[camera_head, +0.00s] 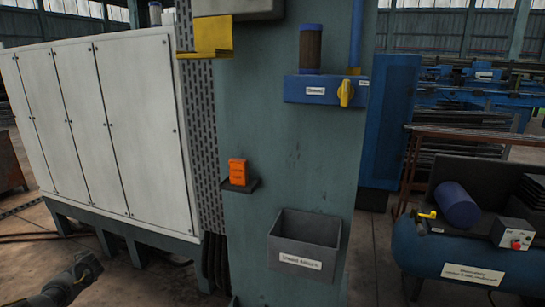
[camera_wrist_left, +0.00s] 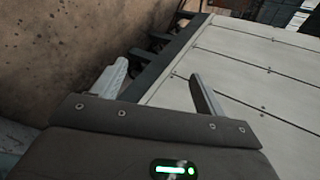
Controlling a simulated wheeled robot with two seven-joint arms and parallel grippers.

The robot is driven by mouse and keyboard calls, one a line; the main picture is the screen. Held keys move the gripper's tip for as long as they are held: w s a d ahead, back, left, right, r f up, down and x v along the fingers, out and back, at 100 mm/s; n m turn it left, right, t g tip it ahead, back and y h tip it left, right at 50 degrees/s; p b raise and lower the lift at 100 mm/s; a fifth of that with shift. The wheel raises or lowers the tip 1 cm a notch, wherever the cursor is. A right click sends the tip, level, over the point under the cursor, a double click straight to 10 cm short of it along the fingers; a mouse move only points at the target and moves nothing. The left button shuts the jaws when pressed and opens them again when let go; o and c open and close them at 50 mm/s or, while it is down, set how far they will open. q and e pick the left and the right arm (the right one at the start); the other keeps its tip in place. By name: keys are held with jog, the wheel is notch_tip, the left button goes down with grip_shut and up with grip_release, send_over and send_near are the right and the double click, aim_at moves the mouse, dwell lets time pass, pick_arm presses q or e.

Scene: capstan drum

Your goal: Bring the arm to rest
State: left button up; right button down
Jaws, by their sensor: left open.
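My left arm comes in at the lower left of the head view, and only a dark grey part of it shows there. In the left wrist view my left gripper (camera_wrist_left: 158,85) has its two fingers spread wide apart, with nothing between them. It points towards the white panelled cabinet (camera_wrist_left: 245,75) and the floor beside it. My right gripper is in neither view. On the green column (camera_head: 285,140) an orange box (camera_head: 237,171) stands on a small dark ledge. An open grey bin (camera_head: 302,248) with a label is fixed lower on the column.
The white cabinet (camera_head: 100,125) stands at the left. A blue labelled bracket (camera_head: 318,90) with a yellow valve handle (camera_head: 346,93) sits high on the column. A blue tank unit (camera_head: 455,255) with a control box stands at the right.

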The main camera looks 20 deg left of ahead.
pick_arm(q)
jog(key=s+f+h, duration=0.1)
jog(key=s+f, duration=0.5)
jog(key=s, duration=0.5)
jog(key=s+f+g, duration=0.1)
jog(key=s+f, duration=0.5)
jog(key=s, duration=0.5)
jog(key=s+f+h, duration=0.1)
jog(key=s+f, duration=0.5)
jog(key=s, duration=0.5)
jog(key=s+d+f+g+h, duration=0.1)
jog(key=s+d+f+h, duration=0.1)
jog(key=d+f, duration=0.65)
jog(key=s+d+f+n+h, duration=0.15)
jog(key=d+f, duration=0.45)
jog(key=d, duration=0.6)
jog(key=s+d+f+g+h, duration=0.1)
jog(key=s+d+f, duration=0.2)
jog(key=d+f, duration=0.55)
jog(key=s+d+f+h, duration=0.1)
jog(key=d+f+h, duration=0.1)
jog(key=d, duration=1.4)
jog(key=d+f+n+h, duration=0.1)
jog(key=d+f+h, duration=0.1)
jog(key=d, duration=1.4)
jog(key=shift+s+f, duration=0.2)
jog(key=shift+s, duration=0.2)
